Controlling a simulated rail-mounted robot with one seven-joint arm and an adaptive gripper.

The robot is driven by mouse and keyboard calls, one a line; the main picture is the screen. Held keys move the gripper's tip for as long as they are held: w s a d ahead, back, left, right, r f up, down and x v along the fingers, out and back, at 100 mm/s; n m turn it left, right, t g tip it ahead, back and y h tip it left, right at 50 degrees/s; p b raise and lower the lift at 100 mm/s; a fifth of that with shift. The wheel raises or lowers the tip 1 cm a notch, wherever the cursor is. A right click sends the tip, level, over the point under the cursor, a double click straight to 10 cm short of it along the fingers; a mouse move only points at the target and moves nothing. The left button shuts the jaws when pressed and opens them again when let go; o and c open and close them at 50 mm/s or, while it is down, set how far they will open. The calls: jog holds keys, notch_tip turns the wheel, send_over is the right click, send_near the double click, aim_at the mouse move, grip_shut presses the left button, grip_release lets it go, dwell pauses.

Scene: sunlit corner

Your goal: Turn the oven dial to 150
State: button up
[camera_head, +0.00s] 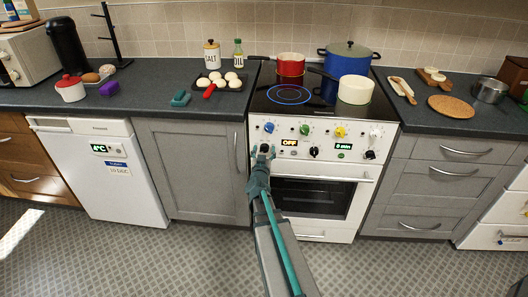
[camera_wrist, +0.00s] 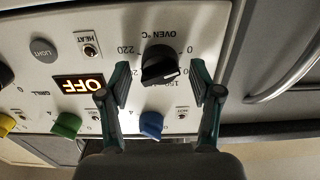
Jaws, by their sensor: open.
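The oven dial (camera_wrist: 160,64) is a black knob in the wrist view, which shows the panel upside down. "OVEN °C" and numbers are printed around it, and a pale mark lies on its lower right edge. My gripper (camera_wrist: 160,74) is open, with one finger to each side of the dial and a visible gap to it. In the head view my gripper (camera_head: 262,151) is at the left of the oven's control panel and covers the dial. The white oven (camera_head: 318,232) has its door shut. Its orange display (camera_wrist: 84,84) reads OFF.
Blue (camera_head: 269,128), green (camera_head: 305,130) and yellow (camera_head: 341,132) knobs sit above the dial's row. Black knobs (camera_head: 314,152) are to the right. The door handle (camera_head: 318,178) runs below. Pots (camera_head: 348,63) stand on the hob.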

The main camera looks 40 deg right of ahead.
jog(key=c, duration=1.1)
jog(key=shift+m, duration=0.3)
jog(key=m+b, duration=0.2)
jog(key=m, duration=0.2)
jog(key=shift+s+f+b, duration=0.1)
jog(key=shift+f+b, duration=0.05)
jog(key=shift+b, duration=0.15)
jog(key=m+b, duration=0.2)
jog(key=m, duration=0.2)
jog(key=shift+d+m, duration=0.1)
jog(key=shift+m, duration=0.3)
jog(key=m+b, duration=0.2)
jog(key=m, duration=0.2)
jog(key=shift+f+b, duration=0.1)
jog(key=shift+b, duration=0.25)
jog(key=shift+m+b, duration=0.9)
jog(key=shift+m, duration=1.2)
